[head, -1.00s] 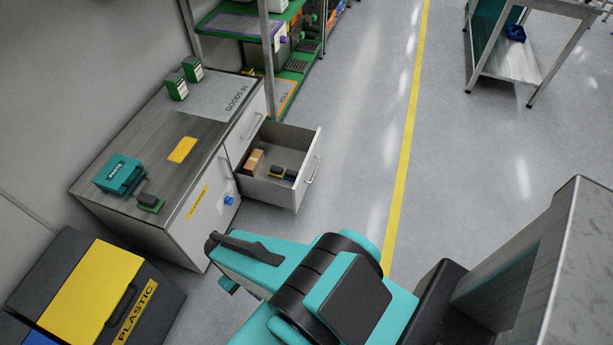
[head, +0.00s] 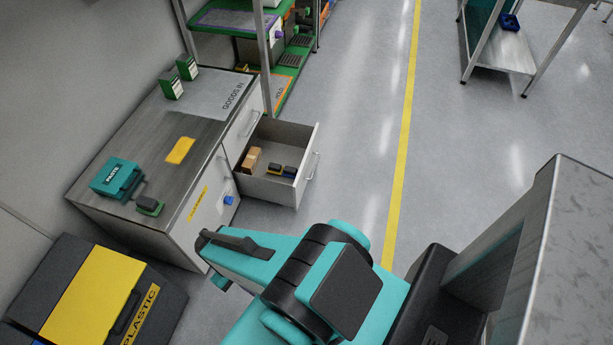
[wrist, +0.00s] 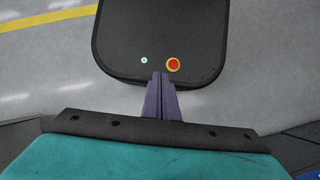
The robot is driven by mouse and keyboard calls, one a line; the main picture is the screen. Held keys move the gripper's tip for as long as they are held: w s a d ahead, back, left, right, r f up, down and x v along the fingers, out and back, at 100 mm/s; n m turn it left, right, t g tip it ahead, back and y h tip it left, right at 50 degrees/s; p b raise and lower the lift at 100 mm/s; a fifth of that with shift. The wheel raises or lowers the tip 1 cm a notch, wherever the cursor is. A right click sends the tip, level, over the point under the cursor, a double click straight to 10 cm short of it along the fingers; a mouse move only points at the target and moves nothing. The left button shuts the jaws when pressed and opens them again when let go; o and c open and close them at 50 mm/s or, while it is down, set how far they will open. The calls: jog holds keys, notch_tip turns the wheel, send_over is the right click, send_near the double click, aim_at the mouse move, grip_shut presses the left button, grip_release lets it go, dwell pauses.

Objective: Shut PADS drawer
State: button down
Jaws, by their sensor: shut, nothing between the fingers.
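An open drawer (head: 283,191) sticks out of the front of the grey cabinet (head: 140,136), low down and on its far half. It holds a brown box (head: 251,159) and small dark and yellow items (head: 282,171). Its front has a bar handle (head: 314,166). I cannot read a PADS label on it. My gripper (wrist: 163,118) shows in the wrist view with its purple fingers shut and empty, over my own dark base. In the head view my arm is folded in front of the cabinet, apart from the drawer, and the fingers are hidden.
A closed drawer (head: 248,125) sits above the open one. A teal case (head: 117,178) and a small green-based item (head: 150,206) lie on the cabinet top. A black bin with a yellow PLASTIC lid (head: 92,290) stands at lower left. Floor right of the drawer is clear.

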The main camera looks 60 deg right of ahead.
jog(key=w+d+f+m+t+y+b, duration=0.2)
jog(key=w+d+f+m+t+b, duration=0.1)
jog(key=w+d+f+b, duration=0.6)
jog(key=w+d+f+m+t+b, duration=0.1)
jog(key=w+d+m+t+b, duration=0.1)
jog(key=w+d+b, duration=0.35)
jog(key=w+d+m+t+b, duration=0.25)
jog(key=d+b, duration=0.35)
jog(key=d, duration=0.3)
jog(key=d+m+t+h+b, duration=0.1)
jog(key=d+m+t+b, duration=0.2)
jog(key=d+b, duration=1.1)
jog(key=s+d+m+t+h+b, duration=0.1)
jog(key=s+d, duration=0.3)
jog(key=d, duration=0.6)
jog(key=s+d+r+m+t+h+b, duration=0.1)
jog(key=s+d, duration=0.4)
jog(key=d, duration=0.5)
jog(key=shift+s+d+r+m+h+b, duration=0.15)
jog(key=shift+s+r+m+h+b, duration=0.15)
jog(key=shift+h+b, duration=0.4)
jog(key=shift+w+f, duration=0.1)
jog(key=shift+w, duration=0.05)
jog(key=w+f+b, duration=0.4)
jog(key=w+f, duration=0.4)
jog(key=w, duration=0.1)
jog(key=shift+w+d, duration=0.2)
jog(key=shift+d, duration=0.25)
